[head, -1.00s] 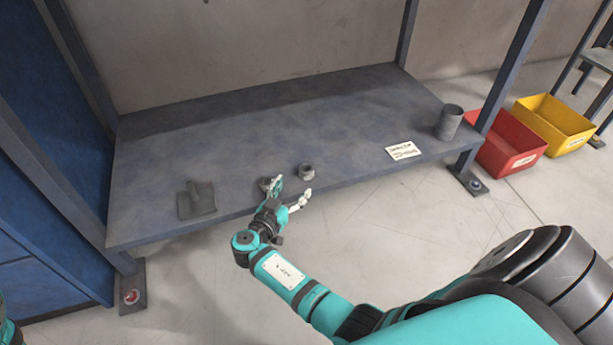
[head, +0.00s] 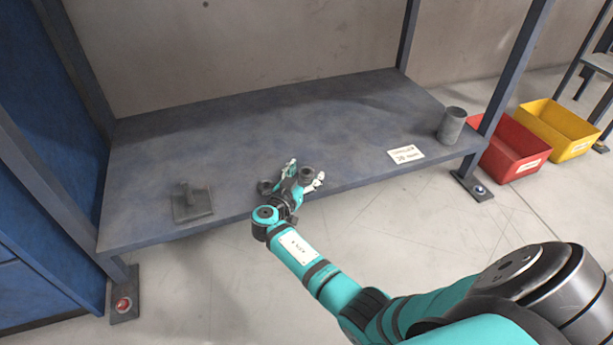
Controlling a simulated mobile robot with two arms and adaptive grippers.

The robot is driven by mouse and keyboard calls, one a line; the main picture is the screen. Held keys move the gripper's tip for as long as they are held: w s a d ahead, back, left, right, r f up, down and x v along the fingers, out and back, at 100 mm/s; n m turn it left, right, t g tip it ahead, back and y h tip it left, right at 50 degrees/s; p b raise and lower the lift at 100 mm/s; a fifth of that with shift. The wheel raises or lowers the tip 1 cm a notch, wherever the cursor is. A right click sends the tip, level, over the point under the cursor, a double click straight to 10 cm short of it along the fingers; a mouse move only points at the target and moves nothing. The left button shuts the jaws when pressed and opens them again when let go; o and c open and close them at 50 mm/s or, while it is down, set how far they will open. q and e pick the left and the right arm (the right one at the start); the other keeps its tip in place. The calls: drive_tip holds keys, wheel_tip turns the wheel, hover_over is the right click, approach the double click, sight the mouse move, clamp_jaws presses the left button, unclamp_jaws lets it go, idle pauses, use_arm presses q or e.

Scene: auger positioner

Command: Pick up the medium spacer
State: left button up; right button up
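A short grey ring-shaped spacer (head: 307,172), which looks like the medium one, stands near the front edge of the shelf. My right gripper (head: 305,176) reaches over the front edge with its fingers spread, one on each side of this spacer. Its fingers look open, and I cannot tell whether either touches the spacer. A smaller, lower grey ring (head: 265,187) lies just left of the gripper, outside the fingers. A tall grey cylinder (head: 452,126) stands at the shelf's right end. My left gripper is not in view.
The blue-grey shelf (head: 240,135) is bare across its back and middle. A grey plate with a post (head: 193,204) sits at the left front. A white label (head: 406,154) lies right of the gripper. Shelf posts rise at the corners. Red (head: 512,150) and yellow (head: 558,130) bins stand right.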

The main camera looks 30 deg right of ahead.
clamp_jaws()
drive_tip(key=shift+r, duration=0.15)
idle(0.4)
